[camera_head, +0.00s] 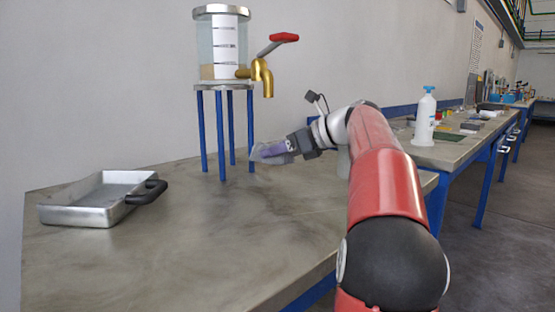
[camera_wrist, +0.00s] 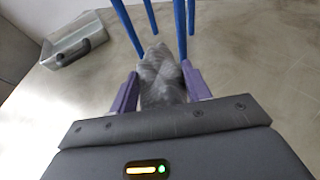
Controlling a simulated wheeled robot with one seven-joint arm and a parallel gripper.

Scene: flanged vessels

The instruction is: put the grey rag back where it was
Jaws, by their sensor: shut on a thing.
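My gripper (camera_wrist: 161,92) is shut on the grey rag (camera_wrist: 161,72); its purple fingers lie on either side of the bunched cloth. In the head view the rag (camera_head: 268,153) shows at the tip of my gripper (camera_head: 275,148), beside the front blue leg of the stand. It looks a little above the table (camera_head: 200,245), though I cannot tell whether its underside touches anything. Part of the rag is hidden between the fingers.
A clear vessel (camera_head: 207,45) with a brass tap (camera_head: 262,75) and red handle stands on a blue-legged stand (camera_head: 202,130) close by. A metal tray (camera_head: 85,210) with a black handle sits at left. A white bottle (camera_head: 425,115) stands right. The table's front middle is clear.

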